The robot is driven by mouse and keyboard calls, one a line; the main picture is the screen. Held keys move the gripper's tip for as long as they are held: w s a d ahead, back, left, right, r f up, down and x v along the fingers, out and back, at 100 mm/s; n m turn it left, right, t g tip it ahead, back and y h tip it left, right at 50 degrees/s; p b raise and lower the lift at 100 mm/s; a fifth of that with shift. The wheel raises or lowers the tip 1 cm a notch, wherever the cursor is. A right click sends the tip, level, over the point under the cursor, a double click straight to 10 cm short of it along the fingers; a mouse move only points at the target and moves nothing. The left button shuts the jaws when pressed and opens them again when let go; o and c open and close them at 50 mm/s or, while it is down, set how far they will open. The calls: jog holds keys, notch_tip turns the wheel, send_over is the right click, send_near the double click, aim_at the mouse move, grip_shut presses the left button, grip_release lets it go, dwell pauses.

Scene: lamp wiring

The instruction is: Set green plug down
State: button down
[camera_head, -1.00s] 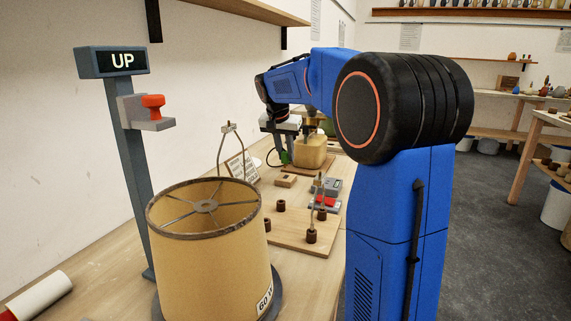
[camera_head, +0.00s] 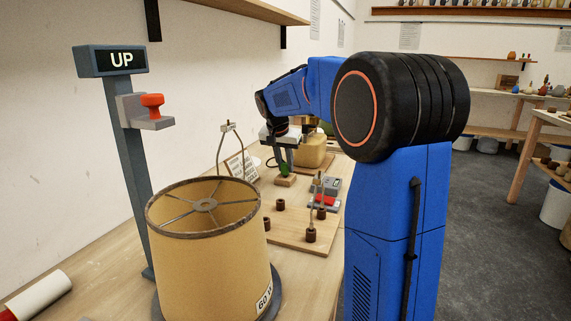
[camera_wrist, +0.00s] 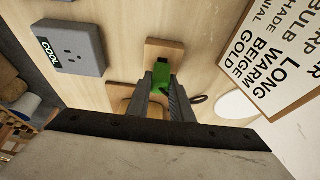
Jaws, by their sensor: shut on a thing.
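The green plug (camera_head: 284,170) is held upright between the fingers of my gripper (camera_head: 283,162), just above or on a small wooden block (camera_head: 285,182). I cannot tell whether they touch. In the wrist view the green plug (camera_wrist: 161,73) shows between the two grey fingers of my gripper (camera_wrist: 163,84). It overlaps the light wooden block (camera_wrist: 165,46) there. The fingers are shut on the plug and hide part of it.
A grey socket box marked COOL (camera_wrist: 72,47) is beside the block. A printed word card (camera_wrist: 275,55) and a white disc (camera_wrist: 236,105) are opposite. In the head view a pegged wooden board (camera_head: 290,232) and a beige lampshade (camera_head: 215,250) stand nearer.

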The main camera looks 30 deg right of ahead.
jog(key=c, duration=1.6)
grip_release()
jog(key=shift+r, duration=0.4)
jog(key=v, duration=1.2)
jog(key=shift+r, duration=0.15)
jog(key=shift+d, duration=0.1)
